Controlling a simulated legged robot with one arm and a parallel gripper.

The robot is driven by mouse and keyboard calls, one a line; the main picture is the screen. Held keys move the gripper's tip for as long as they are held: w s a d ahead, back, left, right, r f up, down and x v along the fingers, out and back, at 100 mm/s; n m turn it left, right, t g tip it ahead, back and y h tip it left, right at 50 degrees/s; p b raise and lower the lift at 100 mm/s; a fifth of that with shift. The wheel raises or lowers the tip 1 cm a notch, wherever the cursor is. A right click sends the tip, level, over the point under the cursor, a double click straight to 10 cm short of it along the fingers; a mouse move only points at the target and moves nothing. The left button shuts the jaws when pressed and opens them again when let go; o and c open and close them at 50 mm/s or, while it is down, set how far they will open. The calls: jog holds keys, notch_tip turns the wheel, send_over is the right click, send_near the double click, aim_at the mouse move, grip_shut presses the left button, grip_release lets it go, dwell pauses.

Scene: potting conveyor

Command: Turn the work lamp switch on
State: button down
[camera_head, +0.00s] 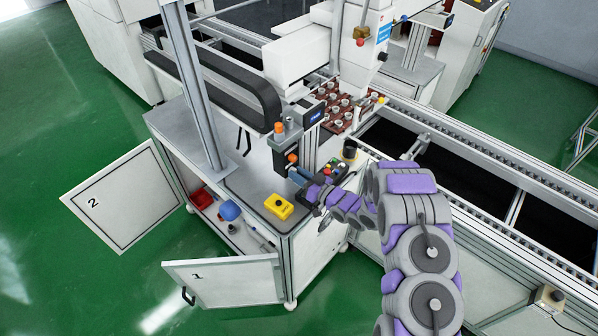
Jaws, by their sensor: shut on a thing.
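My gripper (300,178) is at the end of my purple and grey arm, above the cabinet's grey worktop. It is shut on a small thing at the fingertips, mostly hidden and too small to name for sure. An orange knob (292,158) on a dark upright unit is right by the fingertips; I cannot tell whether they touch it. A dark control box (333,167) with small coloured buttons is just right of the gripper. I cannot tell which part is the work lamp switch, and no lit lamp is clear.
A yellow box (279,207) sits on the worktop's front edge. Cabinet doors 2 (122,197) and 1 (222,281) stand open. A grey post (190,85) rises at the left. The conveyor (480,165) runs along the right. A red-brown pot tray (345,112) is behind.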

jog(key=shift+w+d+r+m, duration=0.1)
jog(key=shift+w+r+m, duration=0.1)
jog(key=shift+m, duration=0.1)
dwell(0.4)
jog(key=c, duration=1.2)
grip_release()
jog(key=o, duration=0.3)
jog(key=shift+s+f, duration=0.1)
jog(key=shift+f, duration=0.05)
jog(key=v, duration=1.7)
jog(key=shift+s+d+f, duration=0.1)
jog(key=shift+s+f, duration=0.05)
